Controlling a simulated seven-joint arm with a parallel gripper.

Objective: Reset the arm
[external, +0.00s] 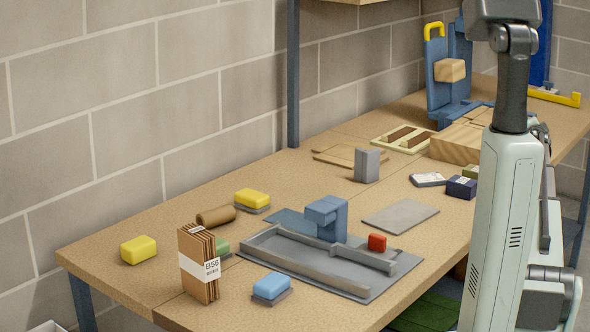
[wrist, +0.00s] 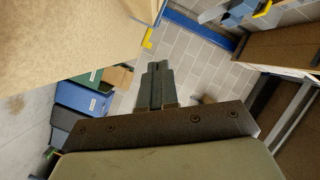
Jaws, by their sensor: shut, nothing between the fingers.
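My gripper (wrist: 153,68) shows in the wrist view with its grey fingers together and nothing between them. It hangs over open space, with grey floor tiles (wrist: 185,65) far below it and apart from every object. In the external view my arm stands at the right, in front of the workbench. I cannot make out the fingers there; they are outside the picture or hidden behind the arm.
The workbench (external: 125,215) holds a grey tray (external: 340,284), yellow blocks (external: 138,249), a blue block (external: 271,286), a red block (external: 377,242) and a cardboard bundle labelled B56 (external: 198,265). In the wrist view, bins (wrist: 85,97) stand left and a board edge (wrist: 85,35) fills the upper left.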

